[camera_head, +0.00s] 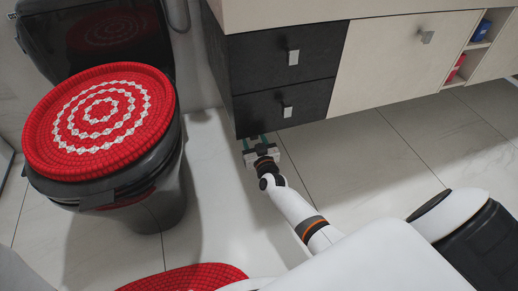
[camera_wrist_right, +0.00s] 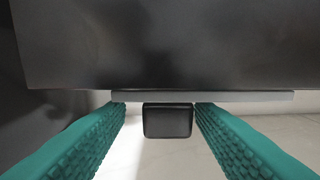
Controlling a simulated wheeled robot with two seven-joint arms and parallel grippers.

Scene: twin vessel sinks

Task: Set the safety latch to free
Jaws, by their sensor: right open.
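A small black block (camera_wrist_right: 167,121), which looks like the latch, hangs below a thin grey strip (camera_wrist_right: 245,97) under a dark cabinet edge in the right wrist view. My right gripper (camera_wrist_right: 160,108) is open, with one green ribbed finger on each side of the block and a gap visible on both sides. In the head view, my right gripper (camera_head: 258,143) is at the bottom edge of the dark drawer unit (camera_head: 283,79), and the block cannot be made out there. Which setting the latch is in cannot be told. My left gripper is not in view.
Two dark drawers with metal handles (camera_head: 293,57) are beside a pale cabinet door (camera_head: 400,65). A black toilet with a red round cover (camera_head: 60,110) stands at the left. A red mat (camera_head: 190,278) lies in front. The tiled floor under the cabinet (camera_head: 385,145) is clear.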

